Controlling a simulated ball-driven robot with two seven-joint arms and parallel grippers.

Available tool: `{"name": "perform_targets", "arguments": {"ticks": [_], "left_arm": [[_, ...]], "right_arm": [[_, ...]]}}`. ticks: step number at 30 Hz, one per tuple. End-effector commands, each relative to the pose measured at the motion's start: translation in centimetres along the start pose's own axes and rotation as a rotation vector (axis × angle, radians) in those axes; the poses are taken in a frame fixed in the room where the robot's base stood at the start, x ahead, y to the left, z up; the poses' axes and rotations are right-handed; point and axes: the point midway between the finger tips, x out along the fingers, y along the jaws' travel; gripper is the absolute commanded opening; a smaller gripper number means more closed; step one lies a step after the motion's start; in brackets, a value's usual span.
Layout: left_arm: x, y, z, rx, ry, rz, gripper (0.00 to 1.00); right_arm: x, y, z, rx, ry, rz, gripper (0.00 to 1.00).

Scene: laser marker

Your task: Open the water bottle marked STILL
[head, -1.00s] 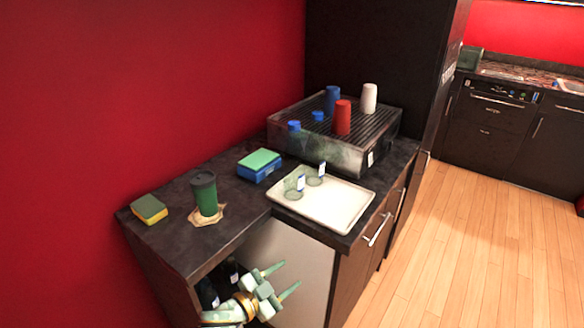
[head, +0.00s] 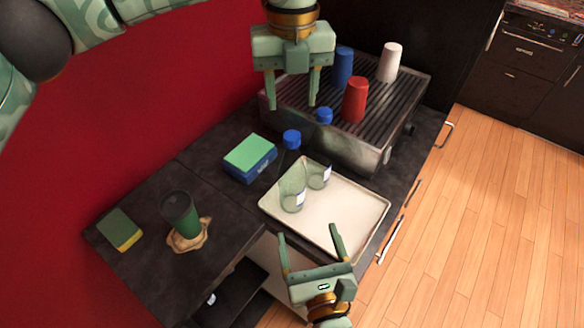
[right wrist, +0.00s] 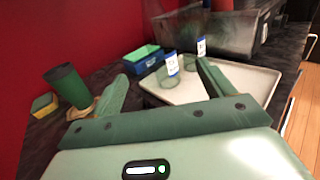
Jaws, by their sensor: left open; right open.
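Two clear bottles with blue caps stand side by side on a pale tray (head: 350,222): a nearer one (head: 291,188) and a farther one (head: 318,172). Each has a small white and blue label, too small to read in the head view. In the right wrist view the labels also show on the nearer bottle (right wrist: 172,64) and farther bottle (right wrist: 201,47); I cannot tell which is STILL. My left gripper (head: 292,105) is open, pointing down, and appears above the nearer cap (head: 291,138). My right gripper (head: 308,231) is open and empty at the tray's near edge, fingers toward the bottles.
A ribbed metal rack (head: 385,100) behind the tray carries a red cup (head: 355,100), a blue cup (head: 342,67) and a white cup (head: 389,62). Left of the tray are a blue-green box (head: 250,158), a green tumbler (head: 180,213) and a sponge (head: 119,230). The tray's right part is clear.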

Motion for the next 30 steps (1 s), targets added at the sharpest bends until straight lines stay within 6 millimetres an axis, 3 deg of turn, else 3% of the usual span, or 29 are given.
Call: {"name": "perform_targets", "arguments": {"ticks": [12,18,24,30], "left_arm": [[0.1,-0.1,0.0,0.002,0.003,-0.004,0.48],[0.0,-0.1,0.0,0.003,0.003,-0.004,0.48],[0.0,-0.1,0.0,0.003,0.003,-0.005,0.48],[0.0,-0.1,0.0,0.003,0.004,-0.005,0.48]], "right_arm": [[9.4,0.0,0.1,-0.006,-0.005,0.000,0.80],[13.1,0.0,0.1,-0.007,-0.003,0.001,0.80],[15.0,0.0,0.1,-0.007,-0.002,0.001,0.80],[15.3,0.0,0.0,-0.007,-0.001,0.001,0.80]]}}
